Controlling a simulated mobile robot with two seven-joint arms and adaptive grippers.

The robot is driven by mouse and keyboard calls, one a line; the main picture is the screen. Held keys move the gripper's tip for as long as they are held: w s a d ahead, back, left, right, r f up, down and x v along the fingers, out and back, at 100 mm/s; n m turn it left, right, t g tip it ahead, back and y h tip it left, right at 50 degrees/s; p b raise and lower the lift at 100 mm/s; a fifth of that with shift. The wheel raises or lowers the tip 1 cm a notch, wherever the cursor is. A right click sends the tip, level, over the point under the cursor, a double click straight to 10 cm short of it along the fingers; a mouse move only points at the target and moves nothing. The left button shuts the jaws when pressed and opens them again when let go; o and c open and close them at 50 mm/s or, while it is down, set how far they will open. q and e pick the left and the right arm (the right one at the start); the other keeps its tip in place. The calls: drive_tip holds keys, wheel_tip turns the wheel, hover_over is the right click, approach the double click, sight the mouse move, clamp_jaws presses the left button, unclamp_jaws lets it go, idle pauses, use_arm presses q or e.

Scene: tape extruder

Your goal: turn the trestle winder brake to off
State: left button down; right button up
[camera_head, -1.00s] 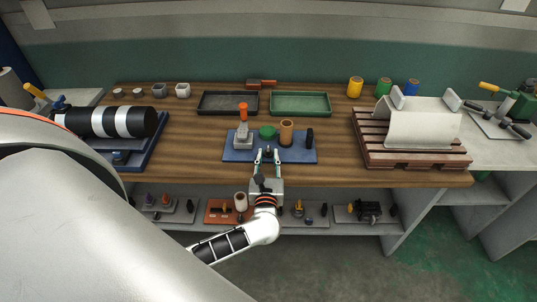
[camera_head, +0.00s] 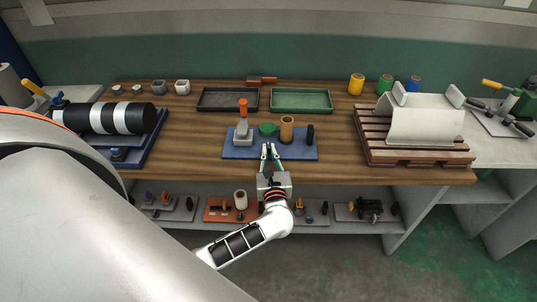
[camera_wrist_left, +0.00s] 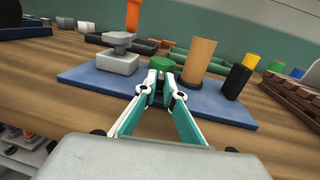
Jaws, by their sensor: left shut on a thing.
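A blue board (camera_head: 243,152) lies at the table's front edge. It holds a grey block with an orange lever (camera_head: 243,107), a round green knob (camera_head: 268,129), a tan cylinder (camera_head: 286,130) and a dark peg (camera_head: 310,134). I cannot tell which part is the brake. My left gripper (camera_head: 271,149) reaches over the board from the front. In the left wrist view its fingertips (camera_wrist_left: 160,80) are shut on a small dark part just in front of the green knob (camera_wrist_left: 162,64). The fingers mostly hide this part. My right gripper is not in view.
A black-and-white roll (camera_head: 118,119) on a blue base stands at the left. A black tray (camera_head: 228,109) and a green tray (camera_head: 318,111) lie behind the board. A slatted pallet (camera_head: 372,150) with a white sheet is at the right. Bare wood surrounds the board.

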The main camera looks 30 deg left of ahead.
use_arm(q)
drive_tip(key=n+g+y+b, duration=0.2)
drive_tip(key=g+y+b, duration=0.1)
drive_tip(key=shift+w+d+f+n+b, duration=0.2)
drive_tip(key=shift+w+d+n+b, duration=0.05)
drive_tip(key=shift+n+b, duration=0.15)
drive_tip(key=shift+r, duration=0.2)
drive_tip(key=c, duration=2.1)
unclamp_jaws()
drive_tip(key=shift+c, duration=0.2)
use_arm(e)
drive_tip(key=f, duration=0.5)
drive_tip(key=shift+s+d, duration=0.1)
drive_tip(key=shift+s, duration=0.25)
use_arm(q)
drive_tip(key=shift+s, duration=0.1)
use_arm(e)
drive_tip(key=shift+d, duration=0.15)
use_arm(q)
drive_tip(key=v, duration=0.7)
drive_tip(key=shift+d, duration=0.25)
